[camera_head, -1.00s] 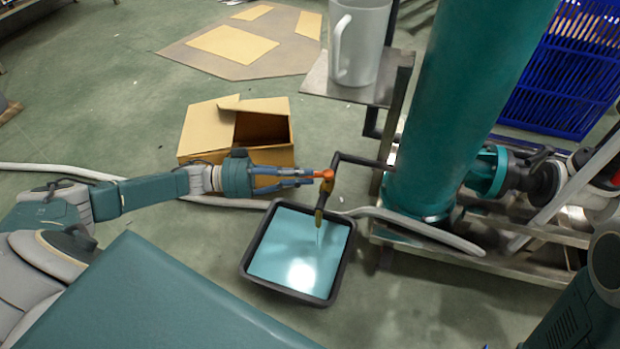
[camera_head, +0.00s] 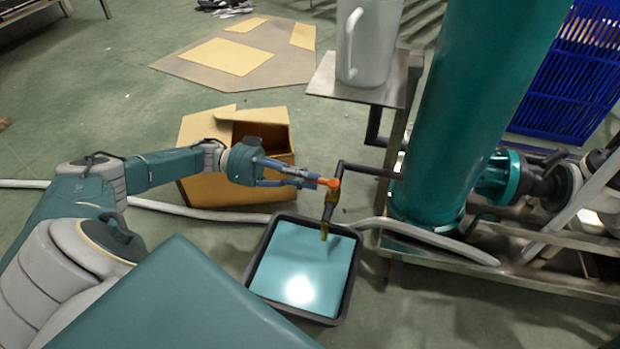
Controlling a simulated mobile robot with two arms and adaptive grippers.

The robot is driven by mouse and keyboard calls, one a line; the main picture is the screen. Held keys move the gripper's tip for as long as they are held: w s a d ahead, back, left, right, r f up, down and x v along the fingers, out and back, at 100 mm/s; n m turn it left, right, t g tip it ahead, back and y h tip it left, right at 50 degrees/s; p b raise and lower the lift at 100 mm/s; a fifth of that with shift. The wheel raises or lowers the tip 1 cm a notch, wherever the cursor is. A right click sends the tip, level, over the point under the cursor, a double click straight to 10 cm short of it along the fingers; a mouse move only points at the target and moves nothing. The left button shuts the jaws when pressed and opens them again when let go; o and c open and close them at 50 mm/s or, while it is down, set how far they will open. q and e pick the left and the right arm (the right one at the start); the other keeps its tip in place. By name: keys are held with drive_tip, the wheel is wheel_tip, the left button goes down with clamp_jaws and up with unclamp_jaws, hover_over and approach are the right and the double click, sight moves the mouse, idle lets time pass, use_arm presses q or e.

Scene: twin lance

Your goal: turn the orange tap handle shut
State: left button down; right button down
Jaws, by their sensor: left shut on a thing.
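The orange tap handle (camera_head: 333,184) sits on top of a brass tap (camera_head: 330,205) at the end of a dark bent pipe (camera_head: 362,169). My left gripper (camera_head: 318,182) reaches in from the left and is shut on the handle, with its fingers sloping slightly down to the right. The tap's spout points down over a black-rimmed tray (camera_head: 352,272) of pale blue liquid (camera_head: 300,262). I see no stream below the spout. My right gripper is out of view.
A large teal column (camera_head: 455,120) stands right of the tap on a metal frame. A grey mug (camera_head: 366,45) stands on a metal shelf (camera_head: 330,82) above. An open cardboard box (camera_head: 205,190) lies behind my left arm. A pale hose (camera_head: 395,228) runs behind the tray.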

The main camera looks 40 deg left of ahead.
use_arm(q)
drive_tip(key=shift+r, duration=0.1)
drive_tip(key=c, duration=1.8)
unclamp_jaws()
drive_tip(key=v, duration=1.2)
